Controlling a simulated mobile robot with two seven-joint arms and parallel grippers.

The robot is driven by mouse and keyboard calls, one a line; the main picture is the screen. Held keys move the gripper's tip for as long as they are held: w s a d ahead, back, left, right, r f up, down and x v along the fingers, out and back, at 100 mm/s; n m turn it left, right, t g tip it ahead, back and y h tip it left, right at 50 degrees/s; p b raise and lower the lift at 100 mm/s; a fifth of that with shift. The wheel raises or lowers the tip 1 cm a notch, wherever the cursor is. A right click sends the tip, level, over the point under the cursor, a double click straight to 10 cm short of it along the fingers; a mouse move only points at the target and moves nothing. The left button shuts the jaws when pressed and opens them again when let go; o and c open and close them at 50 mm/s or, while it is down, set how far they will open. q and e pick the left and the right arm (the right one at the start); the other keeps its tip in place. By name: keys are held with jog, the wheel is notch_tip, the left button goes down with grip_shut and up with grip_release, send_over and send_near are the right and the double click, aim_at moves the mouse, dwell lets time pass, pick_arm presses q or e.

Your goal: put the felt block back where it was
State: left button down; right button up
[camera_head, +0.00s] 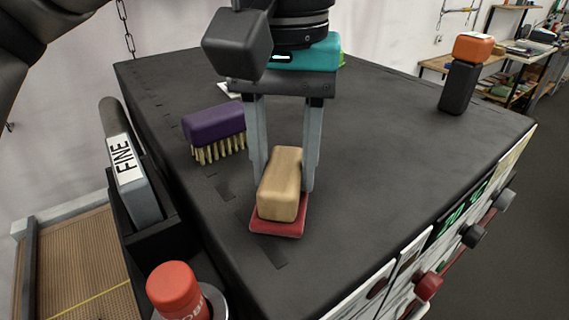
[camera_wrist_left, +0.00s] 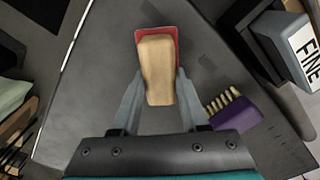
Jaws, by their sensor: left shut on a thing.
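The felt block is a pale wooden block (camera_head: 280,187) with a red layer (camera_head: 275,226) at its underside, wider than the wood at the near end. My left gripper (camera_head: 284,183) comes from above, one finger on each side of the wood, and is shut on it. In the left wrist view the wooden block (camera_wrist_left: 157,68) lies between the fingertips (camera_wrist_left: 158,88), with the red layer (camera_wrist_left: 171,33) showing past its far end. The red layer is at or close above the dark tabletop; I cannot tell whether it touches. My right gripper is not in view.
A purple brush (camera_head: 213,125) with pale bristles stands left of my gripper. A grey block labelled FINE (camera_head: 137,180) sits in a black holder at the left edge, near a red-capped bottle (camera_head: 175,290). An orange-topped black block (camera_head: 462,80) stands at the right. The middle-right tabletop (camera_head: 400,150) is clear.

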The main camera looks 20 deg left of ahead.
aim_at(284, 164)
pick_arm(q)
jog(key=shift+f, duration=0.2)
jog(key=shift+f, duration=0.15)
jog(key=shift+c, duration=2.1)
grip_release()
jog(key=shift+r, duration=0.2)
jog(key=shift+r, duration=0.25)
notch_tip(284, 164, up, 12)
jog(key=p, duration=0.2)
jog(key=shift+s+f, duration=0.2)
